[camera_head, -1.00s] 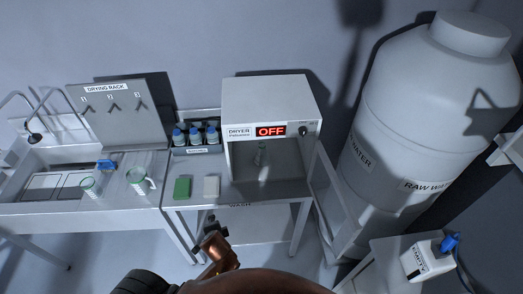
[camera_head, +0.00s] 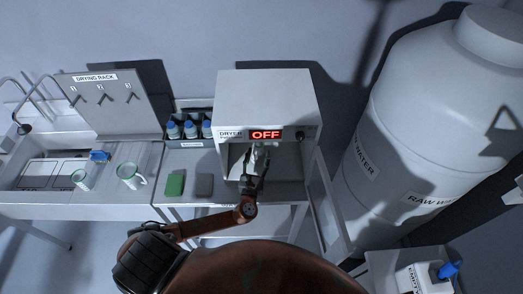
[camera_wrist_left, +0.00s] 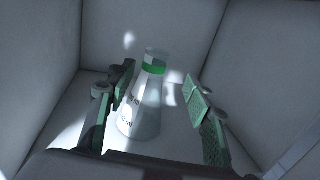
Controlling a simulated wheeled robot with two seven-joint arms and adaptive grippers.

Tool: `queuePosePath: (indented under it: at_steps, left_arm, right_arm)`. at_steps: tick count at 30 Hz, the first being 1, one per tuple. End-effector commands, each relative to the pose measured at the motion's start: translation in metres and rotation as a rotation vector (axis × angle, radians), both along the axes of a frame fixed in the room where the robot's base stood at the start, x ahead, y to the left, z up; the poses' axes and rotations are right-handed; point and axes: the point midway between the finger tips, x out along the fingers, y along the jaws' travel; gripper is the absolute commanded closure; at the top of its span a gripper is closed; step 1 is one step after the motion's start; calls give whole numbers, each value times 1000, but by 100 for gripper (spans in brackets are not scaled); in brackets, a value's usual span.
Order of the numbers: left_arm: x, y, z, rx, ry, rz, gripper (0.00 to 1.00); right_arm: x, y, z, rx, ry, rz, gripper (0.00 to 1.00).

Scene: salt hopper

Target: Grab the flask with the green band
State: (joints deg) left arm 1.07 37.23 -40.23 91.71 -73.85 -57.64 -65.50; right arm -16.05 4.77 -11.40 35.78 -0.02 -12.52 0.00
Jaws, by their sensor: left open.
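The flask with the green band (camera_wrist_left: 146,108) stands inside the dryer, seen in the left wrist view. It is a clear cone with markings and a green band at its neck. My left gripper (camera_wrist_left: 160,112) is open, with one finger on each side of the flask. A gap shows between the right finger and the flask; the left finger overlaps its edge in the picture, and I cannot tell if it touches. In the head view the flask (camera_head: 262,152) shows in part in the dryer mouth, above my left gripper (camera_head: 253,172). My right gripper is not in view.
The dryer (camera_head: 265,100) reads OFF; its walls and roof close in around the gripper. Green and grey pads (camera_head: 175,184) lie left of it. Blue-capped bottles (camera_head: 190,130) stand behind them. Banded beakers (camera_head: 130,175) are by the sink. A large white tank (camera_head: 430,130) stands right.

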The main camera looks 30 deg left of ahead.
Motion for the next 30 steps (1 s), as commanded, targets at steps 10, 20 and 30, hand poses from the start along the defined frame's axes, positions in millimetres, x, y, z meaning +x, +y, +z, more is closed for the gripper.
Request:
queuePosePath:
  at_steps: [10, 20, 30]
  left_arm:
    - [39, 23, 8, -2, -2, 9, 53]
    - [57, 28, 3, -9, 0, 5, 53]
    - [57, 27, 3, -9, 0, 5, 70]
  right_arm:
    - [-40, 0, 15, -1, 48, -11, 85]
    - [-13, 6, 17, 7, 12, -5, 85]
    - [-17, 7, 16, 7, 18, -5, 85]
